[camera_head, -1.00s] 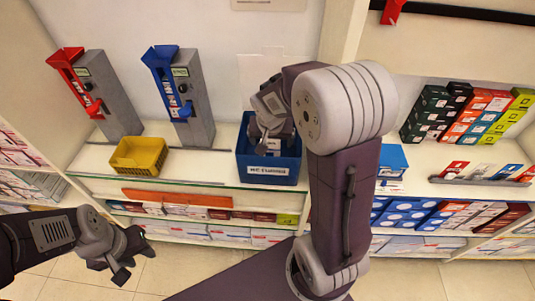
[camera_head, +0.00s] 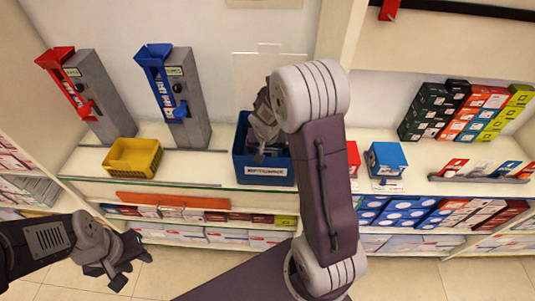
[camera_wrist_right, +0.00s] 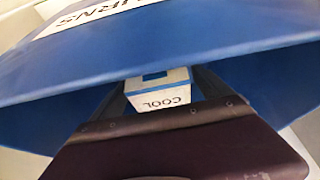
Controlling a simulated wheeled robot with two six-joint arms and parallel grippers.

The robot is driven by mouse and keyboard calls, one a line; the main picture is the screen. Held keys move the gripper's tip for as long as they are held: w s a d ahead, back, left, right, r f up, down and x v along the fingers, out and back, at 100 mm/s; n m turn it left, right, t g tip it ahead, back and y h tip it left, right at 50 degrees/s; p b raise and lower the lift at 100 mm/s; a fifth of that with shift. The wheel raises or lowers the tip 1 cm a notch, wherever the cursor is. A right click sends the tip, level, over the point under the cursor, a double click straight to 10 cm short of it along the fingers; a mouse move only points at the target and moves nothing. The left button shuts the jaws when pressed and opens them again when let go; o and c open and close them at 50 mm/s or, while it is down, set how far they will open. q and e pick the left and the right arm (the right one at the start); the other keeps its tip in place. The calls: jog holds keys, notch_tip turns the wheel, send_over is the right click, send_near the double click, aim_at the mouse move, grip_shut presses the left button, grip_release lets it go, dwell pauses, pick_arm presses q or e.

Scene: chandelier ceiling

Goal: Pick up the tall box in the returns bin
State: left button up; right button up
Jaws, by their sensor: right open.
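The blue returns bin (camera_head: 242,171) with a white label stands on the counter in the head view. My right gripper (camera_head: 260,156) points down into it, hiding most of its inside. In the right wrist view, a white box with blue edging and the word COOL (camera_wrist_right: 165,99) shows between the open fingers of my right gripper (camera_wrist_right: 163,90); I cannot tell if they touch it. The bin's blue wall (camera_wrist_right: 200,45) crosses above it, close to the gripper. My left gripper (camera_head: 131,271) hangs at the lower left, its fingertips apart, away from the bin.
A yellow basket (camera_head: 133,158) and red (camera_head: 85,95) and blue (camera_head: 173,95) dispensers on grey stands are left of the bin. A red box (camera_head: 353,158) and a blue box (camera_head: 386,160) are to its right. Shelves of boxes lie below the counter.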

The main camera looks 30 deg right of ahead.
jog(key=shift+r, duration=0.1)
jog(key=c, duration=1.6)
